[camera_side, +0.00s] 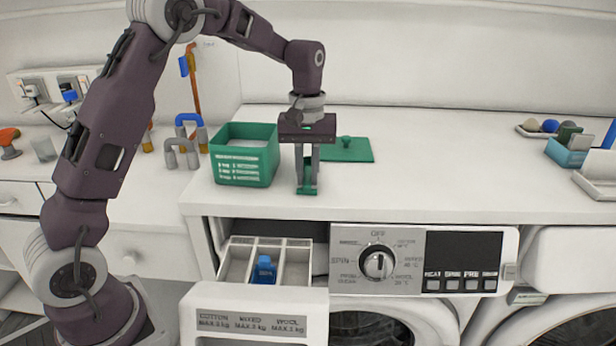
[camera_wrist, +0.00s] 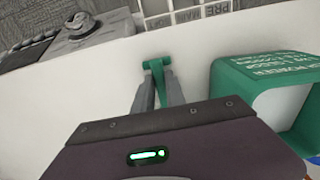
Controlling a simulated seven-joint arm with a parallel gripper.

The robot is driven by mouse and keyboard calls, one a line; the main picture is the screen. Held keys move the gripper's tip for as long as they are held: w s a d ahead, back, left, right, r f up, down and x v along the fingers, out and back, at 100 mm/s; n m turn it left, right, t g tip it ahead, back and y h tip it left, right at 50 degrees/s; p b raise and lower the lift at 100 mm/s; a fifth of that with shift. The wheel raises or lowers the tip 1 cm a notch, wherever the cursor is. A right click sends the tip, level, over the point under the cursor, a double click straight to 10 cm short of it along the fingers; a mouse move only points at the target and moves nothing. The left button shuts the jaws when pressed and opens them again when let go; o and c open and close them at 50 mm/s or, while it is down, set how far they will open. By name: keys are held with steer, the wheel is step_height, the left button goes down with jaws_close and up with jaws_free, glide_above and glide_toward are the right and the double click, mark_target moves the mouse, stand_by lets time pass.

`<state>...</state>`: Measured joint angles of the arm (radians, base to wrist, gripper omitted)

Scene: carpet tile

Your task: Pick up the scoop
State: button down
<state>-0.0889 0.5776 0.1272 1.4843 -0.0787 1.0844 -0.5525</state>
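The scoop (camera_side: 306,189) is green and is at the front of the white counter, under my gripper (camera_side: 306,180). In the wrist view the scoop (camera_wrist: 155,66) shows its wider end just past the fingertips, and a narrow green part runs back between the fingers. My gripper (camera_wrist: 157,82) points down, with its two grey fingers close together on either side of this narrow part. It appears shut on the scoop. The fingers hide part of the scoop. Whether its lower end touches the counter is hard to tell.
A green open box (camera_side: 246,158) stands just left of my gripper; a flat green lid (camera_side: 346,150) lies behind to the right. Below, the detergent drawer (camera_side: 262,312) is pulled out, with a blue piece (camera_side: 264,270) inside. The counter's right middle is clear.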

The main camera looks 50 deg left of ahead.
mark_target(307, 178)
steer(key=s+a+r+n+g+h, duration=0.1)
steer(key=a+r+n+h, duration=0.1)
steer(key=r, duration=0.5)
steer(key=a+r+n+g+h, duration=0.1)
steer(key=a+r+n+h, duration=0.15)
steer(key=r, duration=0.55)
steer(key=s+a+r+n+t+h, duration=0.2)
steer(key=s+a+n+h, duration=0.2)
steer(key=a+n, duration=0.1)
steer(key=shift+s+a+t+h, duration=0.25)
steer(key=shift+a+t+h, duration=0.15)
steer(key=shift+a, duration=0.2)
steer(key=shift+n, duration=0.25)
step_height(307, 178, down, 10)
steer(key=a, duration=0.3)
steer(key=d+r+y, duration=0.6)
steer(key=r+y, duration=0.1)
steer(key=shift+w+d+r+g, duration=0.15)
steer(key=shift+d+r+g, duration=0.15)
steer(key=shift+r, duration=0.05)
